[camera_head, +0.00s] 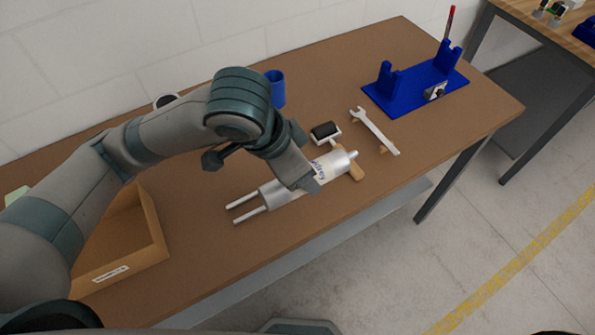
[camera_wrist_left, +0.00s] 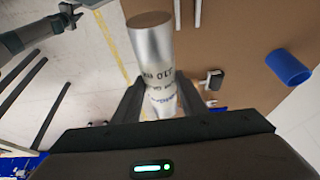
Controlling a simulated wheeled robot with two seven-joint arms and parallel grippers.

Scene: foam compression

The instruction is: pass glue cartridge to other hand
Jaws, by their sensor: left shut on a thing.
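The silver glue cartridge (camera_head: 326,171) with dark printed lettering is held near the front edge of the table. My left gripper (camera_head: 299,178) reaches over it from above, its fingers on either side of the body. In the left wrist view the cartridge (camera_wrist_left: 152,48) stands out between my left fingers (camera_wrist_left: 158,100), its flat brown end away from the palm. How far it is off the table is hard to tell. A grey arm with a dark end (camera_wrist_left: 70,14), likely my right gripper, shows at the upper left of the wrist view; its fingers are too small to read.
Two pale rods (camera_head: 248,216) lie near the cartridge's left end. A wooden piece (camera_head: 355,171) is by its right end. Behind are a black-topped block (camera_head: 325,131), a wrench (camera_head: 375,130) and a blue cup (camera_head: 277,88). A blue stand (camera_head: 400,93) is far right, a cardboard box (camera_head: 153,225) left.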

